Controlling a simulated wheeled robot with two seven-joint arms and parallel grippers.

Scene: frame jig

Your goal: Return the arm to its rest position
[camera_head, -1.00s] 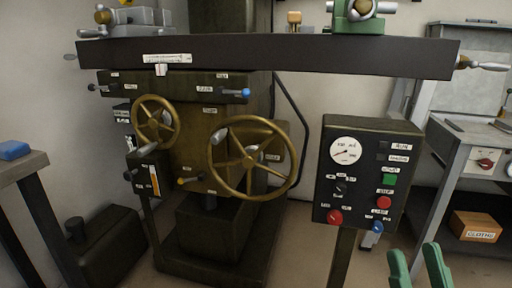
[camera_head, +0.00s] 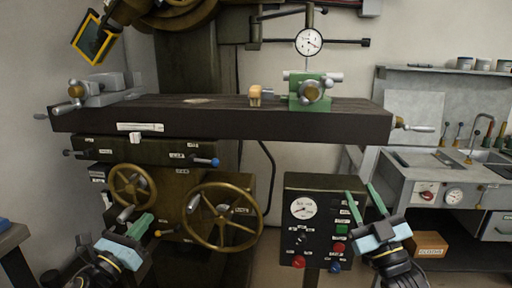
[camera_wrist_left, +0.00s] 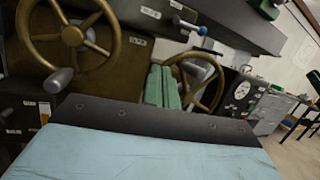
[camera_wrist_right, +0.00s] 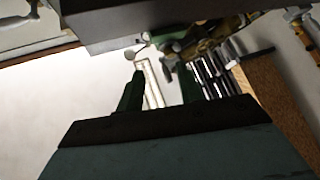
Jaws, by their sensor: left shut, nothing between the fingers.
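My left gripper (camera_head: 143,224) is at the lower left of the head view, in front of the machine below its smaller brass handwheel (camera_head: 133,186). Its green fingers lie together and hold nothing; they also show together in the left wrist view (camera_wrist_left: 163,86). My right gripper (camera_head: 362,194) is at the lower right of the head view, in front of the control panel's right edge (camera_head: 311,225). Its green fingers stand apart with nothing between them, as they also do in the right wrist view (camera_wrist_right: 160,88).
The long dark machine table (camera_head: 220,122) spans above both grippers. It carries a green fixture (camera_head: 309,92) and a grey vise (camera_head: 104,91). The large brass handwheel (camera_head: 222,218) lies between the grippers. A grey workbench (camera_head: 440,177) stands at the right, with a box (camera_head: 430,244) beneath it.

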